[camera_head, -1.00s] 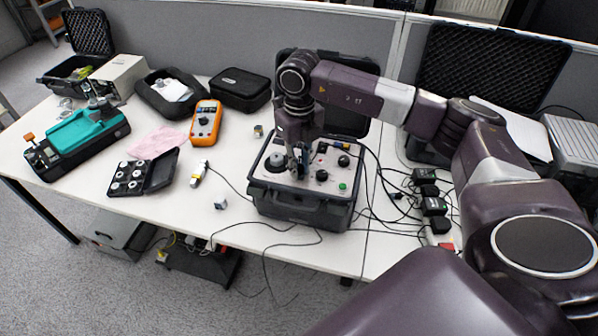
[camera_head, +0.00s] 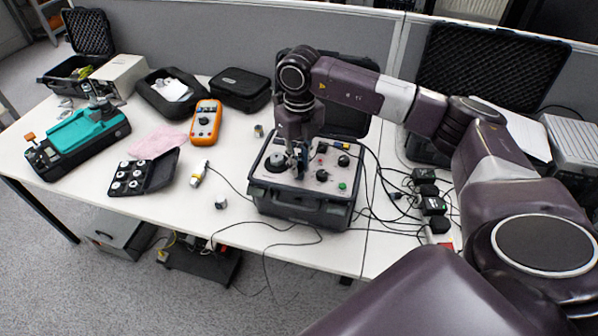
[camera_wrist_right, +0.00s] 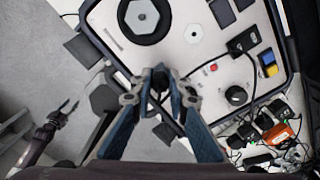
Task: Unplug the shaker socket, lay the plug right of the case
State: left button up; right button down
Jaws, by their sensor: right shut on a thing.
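The shaker case (camera_head: 300,210) is a black open case with a light grey panel, at the middle of the table's front in the head view. My right gripper (camera_head: 299,168) points down over the panel between the round black shaker disc (camera_head: 276,162) and the knobs. In the right wrist view the fingertips (camera_wrist_right: 160,82) are closed on a small dark plug, mostly hidden between them, with a black cable beside it. I cannot tell whether the plug is still seated in its socket. My left gripper (camera_wrist_right: 66,110) shows open at the left of the wrist view, away from the case.
Right of the case lie black cables and several black power adapters (camera_head: 433,206) on a strip. Little bare table shows between case and adapters.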

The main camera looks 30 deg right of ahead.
aim_at(300, 164)
jog(key=shift+r+p, duration=1)
jog(key=shift+r, duration=0.7)
jog(key=shift+r, duration=0.1)
